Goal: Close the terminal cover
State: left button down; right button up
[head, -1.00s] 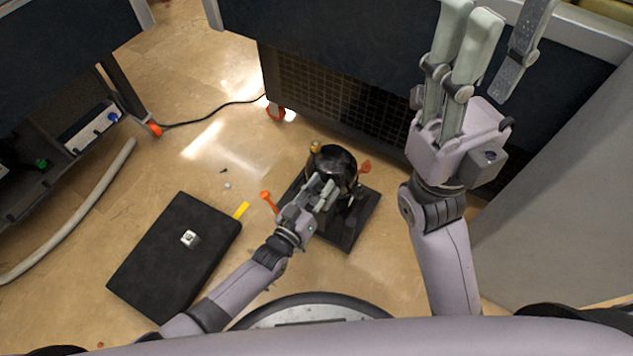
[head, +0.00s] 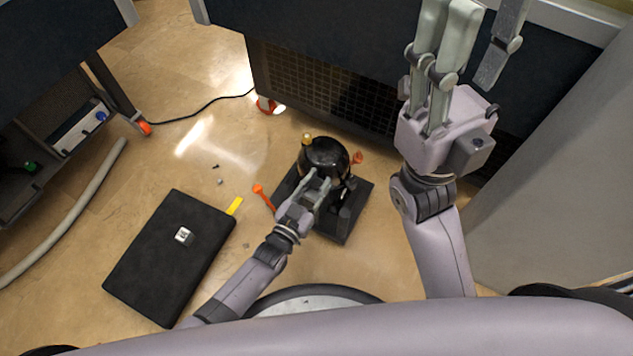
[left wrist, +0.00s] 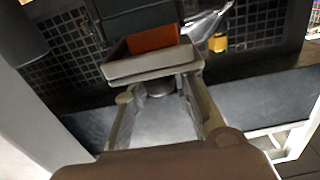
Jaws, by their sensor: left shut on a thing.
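The black vacuum pump (head: 324,154) stands on a dark base plate (head: 333,229) on the floor in the head view. My left gripper (head: 319,188) is at the pump's near side, its fingers over the pump body. In the left wrist view, my left gripper (left wrist: 165,95) has its fingers at a grey, box-like part with a rim, which looks like the terminal cover (left wrist: 150,65), with orange inside. The gripper is shut on it, though the exact contact is partly hidden. My right gripper (head: 468,50) is raised at the upper right with fingers spread, empty.
Orange-ended parts (head: 262,195) flank the pump. A dark cabinet (head: 300,85) with a mesh front stands behind. A pale hose (head: 75,210) lies far left.

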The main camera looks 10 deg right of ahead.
aim_at(317, 183)
pick_arm(q)
jog(key=shift+f, duration=0.1)
jog(key=c, duration=1.6)
grip_release()
jog(key=shift+o, duration=1.2)
notch_tip(317, 183, up, 10)
jog(key=shift+r, duration=0.1)
